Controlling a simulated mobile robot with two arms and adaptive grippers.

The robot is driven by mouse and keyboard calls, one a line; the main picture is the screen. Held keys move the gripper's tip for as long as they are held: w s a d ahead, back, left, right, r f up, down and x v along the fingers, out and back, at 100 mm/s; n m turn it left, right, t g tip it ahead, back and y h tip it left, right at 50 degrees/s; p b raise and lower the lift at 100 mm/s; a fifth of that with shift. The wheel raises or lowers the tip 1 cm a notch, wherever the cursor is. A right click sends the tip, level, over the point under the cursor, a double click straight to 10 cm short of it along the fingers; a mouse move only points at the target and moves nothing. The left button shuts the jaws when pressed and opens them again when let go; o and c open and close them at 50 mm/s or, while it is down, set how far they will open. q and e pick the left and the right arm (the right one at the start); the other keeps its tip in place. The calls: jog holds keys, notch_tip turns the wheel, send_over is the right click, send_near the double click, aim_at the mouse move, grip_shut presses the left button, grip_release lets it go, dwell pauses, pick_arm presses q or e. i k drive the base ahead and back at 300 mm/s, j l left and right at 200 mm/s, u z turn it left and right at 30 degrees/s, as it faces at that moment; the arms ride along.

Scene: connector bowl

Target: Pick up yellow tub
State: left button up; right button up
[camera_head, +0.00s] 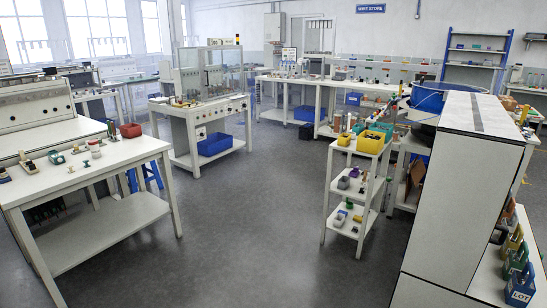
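A yellow tub (370,143) sits on the top shelf of a small white shelf cart (357,152), right of the middle of the view. A smaller yellow item (344,140) stands to its left on the same shelf. Behind the tub is a green container (380,129). What is inside the tub is too small to tell. Neither of my grippers shows in the head view.
A large white cabinet (455,190) stands to the right of the cart. A white workbench (85,172) with small parts and a red bin (131,130) is at the left. Grey floor (240,220) lies open in the middle. A blue bin (214,144) sits under the centre bench.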

aim_at(344, 139)
jog(key=i+j, duration=0.1)
jog(key=i, duration=0.7)
jog(key=i+z, duration=0.1)
jog(key=i, duration=0.7)
jog(key=i+j, duration=0.2)
jog(key=i, duration=0.6)
jog(key=z, duration=0.05)
